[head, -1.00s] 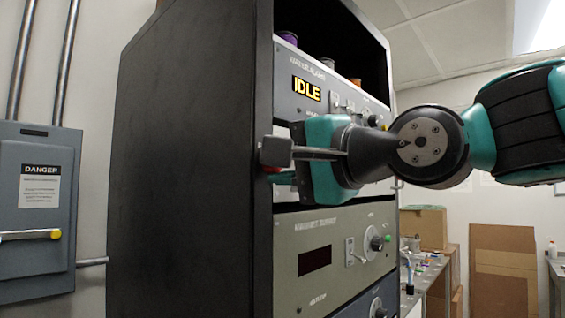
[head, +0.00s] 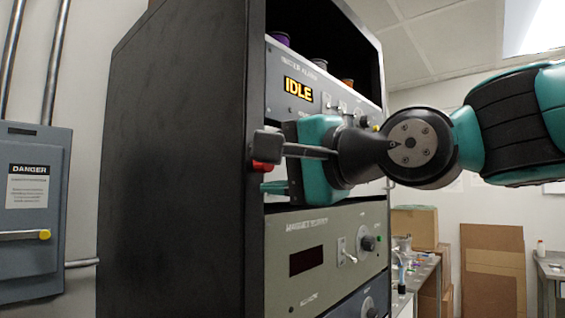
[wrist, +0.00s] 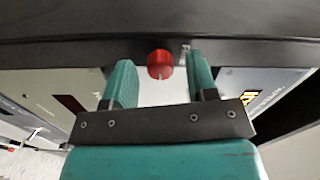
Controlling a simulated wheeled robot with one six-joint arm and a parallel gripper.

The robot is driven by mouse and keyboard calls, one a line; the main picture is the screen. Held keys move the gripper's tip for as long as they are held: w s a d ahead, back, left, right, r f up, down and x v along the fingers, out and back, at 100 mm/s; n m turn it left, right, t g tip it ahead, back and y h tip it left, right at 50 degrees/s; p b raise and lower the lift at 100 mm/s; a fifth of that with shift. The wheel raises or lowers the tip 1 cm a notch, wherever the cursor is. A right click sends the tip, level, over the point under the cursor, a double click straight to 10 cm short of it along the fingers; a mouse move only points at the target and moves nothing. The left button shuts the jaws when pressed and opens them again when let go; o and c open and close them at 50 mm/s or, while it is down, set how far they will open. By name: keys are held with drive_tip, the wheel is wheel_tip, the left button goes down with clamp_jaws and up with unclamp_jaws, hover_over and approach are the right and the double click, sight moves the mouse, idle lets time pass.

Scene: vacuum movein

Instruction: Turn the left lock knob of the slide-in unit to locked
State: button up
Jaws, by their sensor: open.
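The red left lock knob (wrist: 160,64) sits between the two teal fingers of my gripper (wrist: 159,70) in the wrist view, with space on both sides. The fingers are open. In the head view the knob (head: 262,167) shows partly at the left edge of the rack front, with my gripper (head: 265,173) in front of it. One teal finger shows below the knob, and the other is hidden. The pale front of the slide-in unit (wrist: 165,93) shows between the fingers in the wrist view. The knob's turn position cannot be read.
Above the slide-in unit is a grey panel with a lit IDLE display (head: 298,89). Below it is the magnet supply panel (head: 325,255). The rack's black side wall (head: 175,170) stands left. A grey danger box (head: 32,210) is on the wall. Cardboard boxes (head: 490,265) stand at right.

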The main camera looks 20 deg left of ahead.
drive_tip(key=b+v, duration=0.6)
drive_tip(key=v, duration=1.1)
drive_tip(key=shift+d, duration=0.2)
drive_tip(key=shift+s+f, duration=0.1)
drive_tip(key=w+d+f+n+g+h, duration=0.1)
drive_tip(key=d+f+n+h, duration=0.15)
drive_tip(key=f, duration=0.75)
drive_tip(key=d+f+n+g+h, duration=0.1)
drive_tip(key=f+h, duration=0.3)
drive_tip(key=f, duration=0.6)
drive_tip(key=s+d+f+n+g+h, duration=0.2)
drive_tip(key=s+d+f+n+h, duration=0.1)
drive_tip(key=f, duration=0.6)
drive_tip(key=s+d+f+n+g+h, duration=0.2)
drive_tip(key=s+d+f, duration=0.4)
drive_tip(key=f, duration=0.3)
drive_tip(key=shift+s+d+n+g+h, duration=0.25)
drive_tip(key=shift+s+n+g+h, duration=0.2)
drive_tip(key=shift+n, duration=0.1)
